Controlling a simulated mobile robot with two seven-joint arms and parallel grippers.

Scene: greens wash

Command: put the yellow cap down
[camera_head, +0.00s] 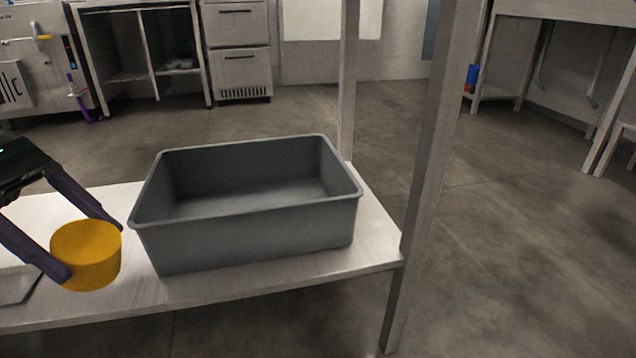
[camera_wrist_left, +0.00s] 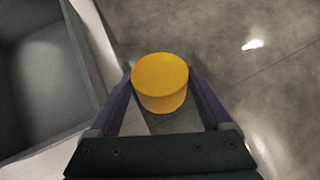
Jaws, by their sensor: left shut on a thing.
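The yellow cap (camera_head: 87,254) is a short, plain yellow cylinder at the left of the head view. My left gripper (camera_head: 95,250) is shut on it, with one dark finger on each side. The cap also shows between the fingers in the left wrist view (camera_wrist_left: 160,82). It is over the front part of the pale table (camera_head: 200,292), left of the grey bin. I cannot tell whether its underside touches the table. My right gripper is in neither view.
An empty grey bin (camera_head: 250,228) stands on the table just right of the cap. A table post (camera_head: 425,160) rises at the right end. A flat grey-white item (camera_head: 18,284) lies partly in view at the far left. Open floor lies beyond the table.

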